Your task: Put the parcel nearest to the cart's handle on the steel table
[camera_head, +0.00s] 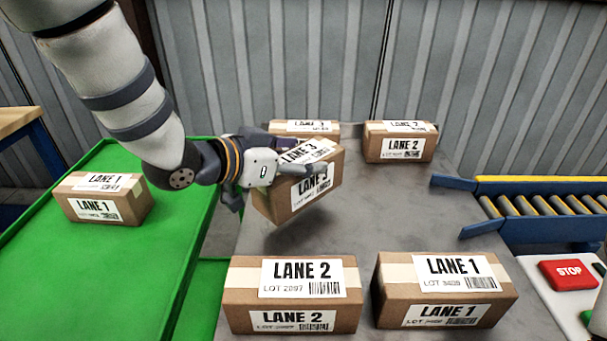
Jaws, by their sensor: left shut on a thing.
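My left gripper (268,184) is shut on a brown carton labelled LANE 3 (318,198). The carton is tilted and appears held above the grey steel table (385,218), with a shadow below it. The gripper's fingers cover its left part. The green cart (155,250) stands at the left and bears one carton labelled LANE 1 (108,198). I cannot make out the cart's handle.
On the table, a LANE 2 carton (290,295) and a LANE 1 carton (445,290) stand in front. Another LANE 2 carton (400,142) and a partly hidden carton (303,128) stand at the back. A roller conveyor (540,204) and a red STOP button (567,273) are at right.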

